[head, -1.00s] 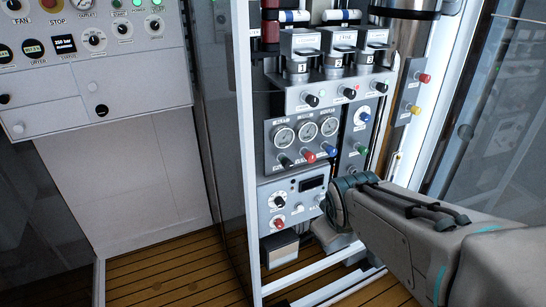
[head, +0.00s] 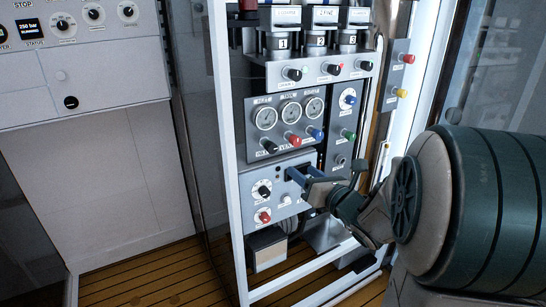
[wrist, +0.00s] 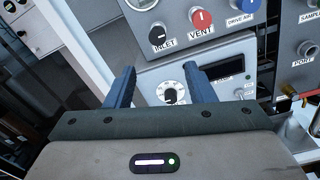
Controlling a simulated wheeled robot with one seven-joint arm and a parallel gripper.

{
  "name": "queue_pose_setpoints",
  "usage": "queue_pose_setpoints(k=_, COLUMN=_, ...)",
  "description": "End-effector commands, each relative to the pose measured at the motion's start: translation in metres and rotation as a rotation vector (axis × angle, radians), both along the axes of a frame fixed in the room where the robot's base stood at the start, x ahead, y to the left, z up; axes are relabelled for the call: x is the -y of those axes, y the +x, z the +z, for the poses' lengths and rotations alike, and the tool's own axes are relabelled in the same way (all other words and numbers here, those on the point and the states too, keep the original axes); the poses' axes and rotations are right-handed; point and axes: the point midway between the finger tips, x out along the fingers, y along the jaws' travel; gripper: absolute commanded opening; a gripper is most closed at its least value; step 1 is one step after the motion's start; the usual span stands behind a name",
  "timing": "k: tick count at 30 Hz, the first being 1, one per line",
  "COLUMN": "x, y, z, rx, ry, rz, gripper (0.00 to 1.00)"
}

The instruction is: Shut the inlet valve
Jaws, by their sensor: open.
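The inlet valve is a black knob (wrist: 157,37) labelled INLET on the grey gauge panel. It also shows in the head view (head: 270,146), at the left of a row with a red and a blue knob. My gripper (wrist: 160,70) is open and empty, with its two blue fingers apart. In the wrist view the inlet knob lies beyond the fingertips, between them and slightly above. In the head view my gripper (head: 300,178) is in front of the lower panel, below and right of the inlet knob, without visible contact with it.
The red vent knob (wrist: 201,20) is close beside the inlet knob. A lower panel (head: 278,211) has a black dial (head: 263,190) and a red knob (head: 263,217). A white frame post (head: 227,130) stands to the left.

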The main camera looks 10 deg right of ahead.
Motion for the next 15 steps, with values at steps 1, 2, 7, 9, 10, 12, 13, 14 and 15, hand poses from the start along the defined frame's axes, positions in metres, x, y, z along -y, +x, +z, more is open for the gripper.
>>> queue_pose_setpoints(k=1, x=0.000, y=0.000, z=-0.002, rx=0.013, ry=-0.012, rz=0.008, gripper=0.49)
queue_pose_setpoints(k=2, x=-0.001, y=0.001, z=-0.001, rx=0.019, ry=-0.020, rz=0.013, gripper=0.49)
queue_pose_setpoints(k=7, x=-0.009, y=0.018, z=0.000, rx=0.025, ry=-0.026, rz=0.019, gripper=0.49)
queue_pose_setpoints(k=9, x=-0.014, y=0.031, z=0.000, rx=0.025, ry=-0.024, rz=0.019, gripper=0.49)
queue_pose_setpoints(k=10, x=-0.016, y=0.037, z=0.000, rx=0.023, ry=-0.024, rz=0.019, gripper=0.49)
queue_pose_setpoints(k=12, x=-0.022, y=0.051, z=0.000, rx=0.024, ry=-0.023, rz=0.020, gripper=0.49)
queue_pose_setpoints(k=13, x=-0.024, y=0.058, z=0.000, rx=0.023, ry=-0.023, rz=0.018, gripper=0.49)
queue_pose_setpoints(k=14, x=-0.026, y=0.064, z=0.001, rx=0.023, ry=-0.023, rz=0.019, gripper=0.49)
queue_pose_setpoints(k=15, x=-0.030, y=0.072, z=0.001, rx=0.023, ry=-0.022, rz=0.019, gripper=0.49)
